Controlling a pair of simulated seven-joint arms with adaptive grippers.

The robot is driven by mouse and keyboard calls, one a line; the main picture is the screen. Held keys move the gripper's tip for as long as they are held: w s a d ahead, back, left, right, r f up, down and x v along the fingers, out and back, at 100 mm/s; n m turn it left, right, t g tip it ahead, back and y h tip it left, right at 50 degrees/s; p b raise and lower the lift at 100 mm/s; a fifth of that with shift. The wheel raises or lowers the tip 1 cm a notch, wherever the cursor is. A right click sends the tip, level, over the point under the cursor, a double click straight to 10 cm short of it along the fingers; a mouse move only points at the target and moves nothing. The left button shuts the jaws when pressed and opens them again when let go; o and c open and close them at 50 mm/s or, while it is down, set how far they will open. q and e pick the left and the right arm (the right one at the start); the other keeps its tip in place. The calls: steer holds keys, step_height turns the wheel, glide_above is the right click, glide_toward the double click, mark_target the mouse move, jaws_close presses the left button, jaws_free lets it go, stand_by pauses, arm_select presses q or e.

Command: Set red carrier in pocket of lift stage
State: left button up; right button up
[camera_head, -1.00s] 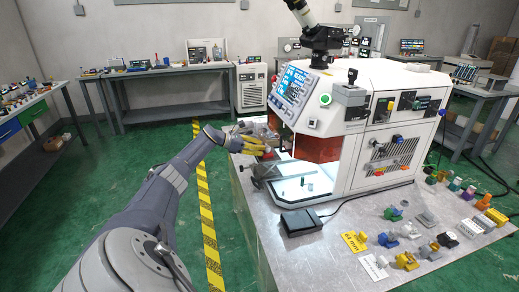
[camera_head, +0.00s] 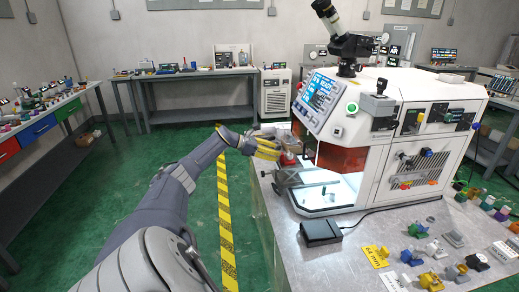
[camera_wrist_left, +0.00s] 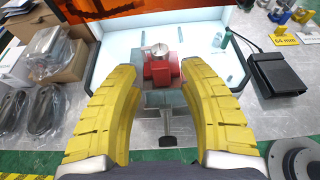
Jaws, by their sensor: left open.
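The red carrier (camera_wrist_left: 162,73) has a round silver piece on top and stands between my left gripper's fingers in the left wrist view. In the head view a small part of it (camera_head: 287,159) shows beside the fingers. It sits on or just above the grey lift stage (camera_wrist_left: 151,100), which has a black-ended lever at its front; its pocket is hidden under the carrier. The stage also shows in the head view (camera_head: 288,179). My left gripper (camera_head: 268,148) has its yellow fingers spread, with gaps to the carrier on both sides. My right gripper is out of view.
The white machine (camera_head: 385,135) stands right behind the stage, with its lit tray (camera_head: 325,196) open. A black pedal (camera_head: 320,231) lies on the table in front. Bagged parts and a cardboard box (camera_wrist_left: 63,60) are left of the stage. Several small parts lie at the table's right.

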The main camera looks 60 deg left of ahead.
arm_select(q)
steer(key=v, duration=0.7)
steer(key=shift+s+r, duration=0.2)
steer(key=shift+s, duration=0.1)
steer(key=shift+a, duration=0.1)
steer(key=shift+a, duration=0.1)
